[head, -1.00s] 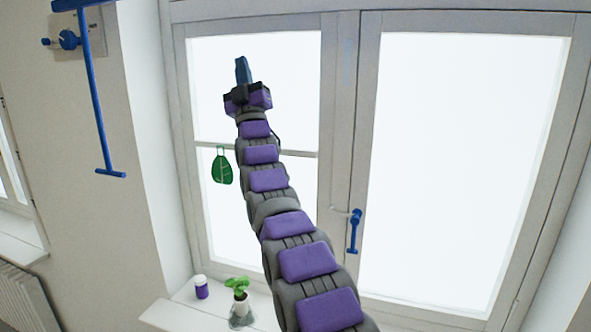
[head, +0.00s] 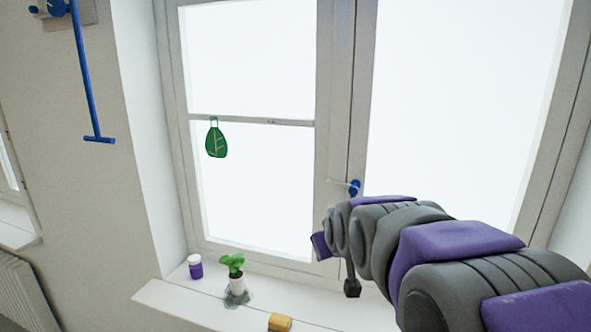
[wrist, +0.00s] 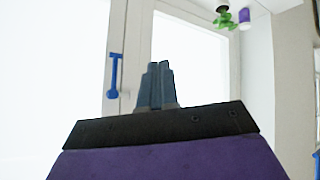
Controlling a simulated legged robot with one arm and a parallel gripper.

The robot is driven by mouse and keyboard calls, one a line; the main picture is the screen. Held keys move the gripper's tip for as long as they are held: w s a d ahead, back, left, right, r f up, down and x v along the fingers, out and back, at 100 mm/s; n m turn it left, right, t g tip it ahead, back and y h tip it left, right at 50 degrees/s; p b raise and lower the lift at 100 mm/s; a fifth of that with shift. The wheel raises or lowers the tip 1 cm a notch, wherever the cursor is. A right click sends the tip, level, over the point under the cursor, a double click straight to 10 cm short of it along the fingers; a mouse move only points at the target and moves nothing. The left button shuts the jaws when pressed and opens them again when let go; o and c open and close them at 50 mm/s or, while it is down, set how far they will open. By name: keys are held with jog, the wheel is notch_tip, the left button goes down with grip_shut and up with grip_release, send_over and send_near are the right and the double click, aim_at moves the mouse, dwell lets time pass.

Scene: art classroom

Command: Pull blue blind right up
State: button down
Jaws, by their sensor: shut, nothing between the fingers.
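No blue blind sheet is visible in either view. A blue rod with a crossbar at its lower end (head: 87,85) hangs from a wall mount at the upper left of the head view, beside the window recess. My gripper (wrist: 157,85) is shut and empty in the wrist view, its fingers pointing toward the window. In the head view my arm reaches in from the lower right, and the fingers cannot be made out there. The blue window handle (head: 354,187) is just beyond my arm; it also shows left of my fingers in the wrist view (wrist: 114,76).
A double window (head: 350,90) fills the middle. The sill (head: 165,297) holds a purple jar (head: 195,267), a potted plant (head: 236,284) and a yellow block (head: 280,322). A radiator (head: 22,290) is at lower left.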

jog(key=s+d+f+m+g+b, duration=0.1)
jog(key=s+d+f+g, duration=0.1)
jog(key=s+f, duration=0.5)
jog(key=s+d+f+m+g+b, duration=0.1)
jog(key=s+f+g, duration=0.4)
jog(key=s, duration=1.4)
jog(key=s+d+f+m+g+h+b, duration=0.1)
jog(key=s+d+f+m+g+b, duration=0.1)
jog(key=s+f, duration=0.6)
jog(key=s+d+g, duration=0.1)
jog(key=s+g, duration=0.1)
jog(key=s, duration=0.3)
jog(key=shift+s+d+f, duration=0.15)
jog(key=shift+s+f, duration=0.05)
jog(key=shift+f, duration=0.15)
